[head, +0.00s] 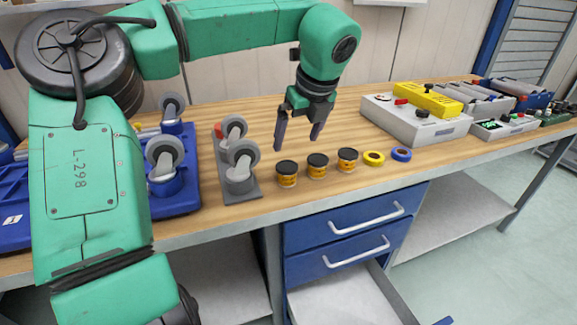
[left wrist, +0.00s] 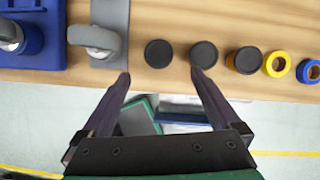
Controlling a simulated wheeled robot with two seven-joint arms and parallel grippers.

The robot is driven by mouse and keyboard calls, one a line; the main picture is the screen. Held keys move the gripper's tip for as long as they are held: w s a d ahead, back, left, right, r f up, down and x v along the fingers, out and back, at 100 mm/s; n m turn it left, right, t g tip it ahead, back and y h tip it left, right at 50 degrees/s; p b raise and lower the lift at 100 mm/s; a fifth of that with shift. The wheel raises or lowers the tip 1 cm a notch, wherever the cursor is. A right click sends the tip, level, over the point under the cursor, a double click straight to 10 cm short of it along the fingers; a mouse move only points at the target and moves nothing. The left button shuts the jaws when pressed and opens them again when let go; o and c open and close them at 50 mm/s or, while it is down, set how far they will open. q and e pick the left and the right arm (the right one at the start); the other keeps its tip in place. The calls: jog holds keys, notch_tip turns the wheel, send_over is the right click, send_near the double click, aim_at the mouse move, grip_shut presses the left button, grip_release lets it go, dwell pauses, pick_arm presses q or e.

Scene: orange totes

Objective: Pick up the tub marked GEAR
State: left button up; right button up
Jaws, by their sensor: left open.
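Three small tubs with black lids and orange-yellow labels stand in a row near the table's front edge: the left tub (head: 286,174), the middle tub (head: 317,166) and the right tub (head: 347,160). The label writing is too small to read, so I cannot tell which is marked GEAR. My left gripper (head: 297,140) is open and empty, pointing down above and behind the left and middle tubs. In the left wrist view, its fingertips (left wrist: 160,73) flank the left tub (left wrist: 158,53); one overlaps the edge of the middle tub (left wrist: 203,54). My right gripper is not in view.
Yellow tape (head: 373,158) and blue tape (head: 401,154) rolls lie right of the tubs. A grey plate with casters (head: 243,190) lies left of them, beside a blue tray (head: 185,195). Grey control boxes (head: 410,125) stand at right. The table behind the tubs is clear.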

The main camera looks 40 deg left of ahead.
aim_at(287, 165)
pick_arm(q)
jog(key=x, duration=0.6)
jog(key=shift+s+d, duration=0.1)
jog(key=shift+s, duration=0.2)
jog(key=p+x, duration=0.1)
jog(key=x, duration=0.4)
jog(key=shift+w+p, duration=0.15)
jog(key=shift+p, duration=0.25)
jog(key=shift+a+f, duration=0.3)
jog(key=shift+f, duration=0.1)
jog(key=shift+w, duration=0.1)
jog(key=c, duration=1.4)
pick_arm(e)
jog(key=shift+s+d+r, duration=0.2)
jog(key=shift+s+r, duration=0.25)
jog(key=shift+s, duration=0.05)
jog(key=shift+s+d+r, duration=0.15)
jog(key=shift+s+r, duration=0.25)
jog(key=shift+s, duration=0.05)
pick_arm(q)
jog(key=shift+r, duration=0.15)
